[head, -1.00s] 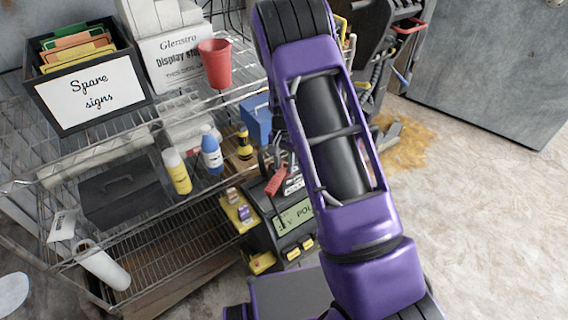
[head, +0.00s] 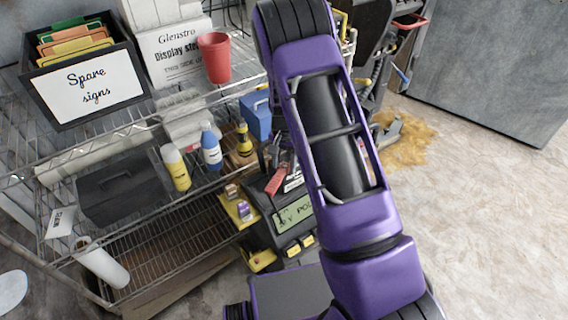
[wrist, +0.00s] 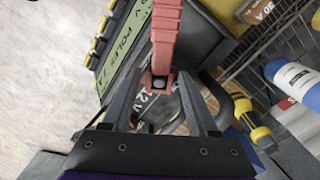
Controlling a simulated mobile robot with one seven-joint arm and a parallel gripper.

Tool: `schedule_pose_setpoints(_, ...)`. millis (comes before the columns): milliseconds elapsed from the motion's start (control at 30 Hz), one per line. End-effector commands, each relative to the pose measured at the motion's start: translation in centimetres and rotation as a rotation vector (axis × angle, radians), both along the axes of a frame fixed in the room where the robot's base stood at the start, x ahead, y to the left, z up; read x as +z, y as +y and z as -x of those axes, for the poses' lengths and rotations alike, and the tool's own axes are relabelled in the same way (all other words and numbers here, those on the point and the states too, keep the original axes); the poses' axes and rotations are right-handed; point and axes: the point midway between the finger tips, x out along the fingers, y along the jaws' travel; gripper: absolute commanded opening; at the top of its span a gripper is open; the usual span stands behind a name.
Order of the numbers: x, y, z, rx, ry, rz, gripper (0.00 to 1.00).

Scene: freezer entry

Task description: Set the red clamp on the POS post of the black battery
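The red clamp (head: 277,179) sits on the dark unit with a lit display (head: 295,213), left of my arm. In the wrist view the red clamp (wrist: 165,35) points down the picture towards my gripper (wrist: 161,72). The gripper's two fingers are apart on either side of the clamp's near end, with small gaps showing. I cannot tell whether they touch it. A dark surface marked "12 V" (wrist: 152,103) shows between the fingers; it may be the black battery. The POS post cannot be made out.
A wire shelf (head: 150,255) stands at left with a blue bottle (head: 211,147), a yellow bottle (head: 175,167) and a red cup (head: 215,57). A blue box (head: 256,114) is close behind the clamp. The floor at right (head: 480,220) is clear, apart from a brown spill (head: 410,145).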

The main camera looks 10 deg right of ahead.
Motion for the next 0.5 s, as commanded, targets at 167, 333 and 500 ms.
schedule_pose_setpoints(167, 0.0, 0.0, 0.0, 0.000, 0.000, 0.000, 0.75)
schedule_pose_setpoints(333, 0.0, 0.0, 0.0, 0.000, 0.001, 0.000, 0.75)
schedule_pose_setpoints(500, 1.3, 0.0, -0.1, 0.000, -0.001, 0.000, 0.75)
